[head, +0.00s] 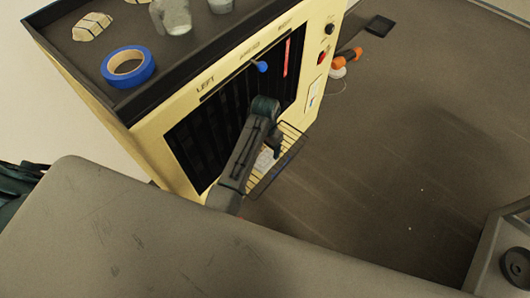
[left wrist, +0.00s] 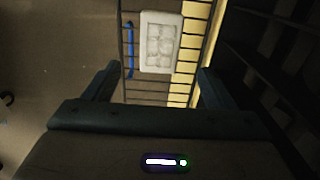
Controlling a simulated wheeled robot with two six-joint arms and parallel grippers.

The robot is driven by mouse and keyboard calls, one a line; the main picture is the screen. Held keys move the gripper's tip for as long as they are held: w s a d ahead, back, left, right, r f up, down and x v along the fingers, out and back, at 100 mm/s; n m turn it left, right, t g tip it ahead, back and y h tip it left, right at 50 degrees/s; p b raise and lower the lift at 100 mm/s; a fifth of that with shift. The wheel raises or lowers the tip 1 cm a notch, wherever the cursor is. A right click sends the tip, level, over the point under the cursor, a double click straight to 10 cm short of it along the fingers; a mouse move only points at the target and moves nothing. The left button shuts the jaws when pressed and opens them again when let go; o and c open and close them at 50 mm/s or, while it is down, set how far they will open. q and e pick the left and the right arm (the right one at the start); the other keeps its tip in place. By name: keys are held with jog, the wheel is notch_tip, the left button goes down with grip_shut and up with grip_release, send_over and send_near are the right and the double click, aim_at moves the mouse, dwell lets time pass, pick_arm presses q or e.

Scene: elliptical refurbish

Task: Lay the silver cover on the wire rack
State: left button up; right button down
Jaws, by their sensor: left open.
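The wire rack (head: 257,184) juts out from the lower front of the yellow cabinet. A pale silver-white rectangular piece with raised cells, which looks like the silver cover (head: 265,160), lies flat on the rack. In the left wrist view the cover (left wrist: 160,42) rests across the rack's bars (left wrist: 145,92), just beyond my fingers. My left gripper (head: 273,144) is above the rack; in its wrist view the gripper (left wrist: 158,76) is open and empty, its fingers spread wider than the cover. The arm hides part of the rack. My right gripper is not in view.
The yellow cabinet (head: 160,128) has dark slots marked left, middle and right, with a blue knob (head: 262,67). Blue tape (head: 128,67) and glass jars stand on its top. A blue strip (left wrist: 129,50) runs along the rack's outer edge. Open floor (head: 400,130) lies to the right.

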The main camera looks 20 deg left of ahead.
pick_arm(q)
notch_tip(320, 180, up, 4)
jog(key=shift+r, duration=0.1)
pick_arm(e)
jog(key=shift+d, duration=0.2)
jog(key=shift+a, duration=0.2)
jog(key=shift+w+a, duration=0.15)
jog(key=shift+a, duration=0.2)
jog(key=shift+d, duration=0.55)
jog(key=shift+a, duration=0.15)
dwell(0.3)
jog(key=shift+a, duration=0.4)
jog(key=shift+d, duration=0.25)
